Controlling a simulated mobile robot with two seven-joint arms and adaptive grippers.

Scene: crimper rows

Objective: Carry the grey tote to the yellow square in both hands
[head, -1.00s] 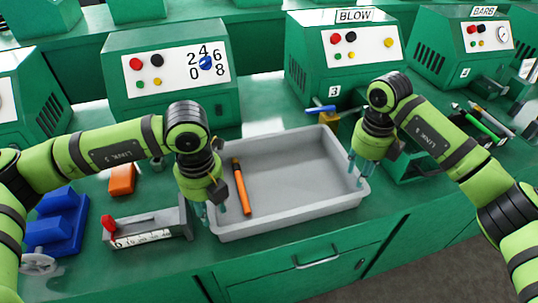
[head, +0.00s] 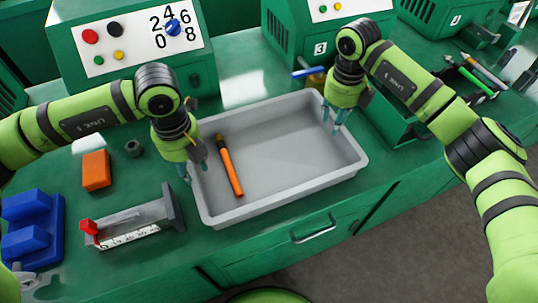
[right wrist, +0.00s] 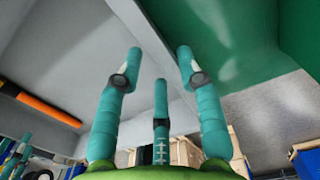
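The grey tote (head: 285,202) sits on the green bench, with an orange-handled tool (head: 230,168) lying inside near its left end. My left gripper (head: 194,172) is at the tote's left wall, its fingers pointing down around the rim. My right gripper (head: 334,124) is at the right wall, fingers pointing down by the rim. In the right wrist view, its teal fingers (right wrist: 160,62) are spread apart, with the tote's wall (right wrist: 165,45) running between them. Contact with the wall cannot be told. No yellow square is visible in these frames.
Left of the tote stand a grey measuring fixture (head: 140,222) with a red knob, an orange block (head: 96,170) and a blue fixture (head: 32,228). Green machines (head: 135,75) line the back. A blue-handled tool (head: 308,73) lies behind the tote. Grey floor (head: 420,235) shows at the right front.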

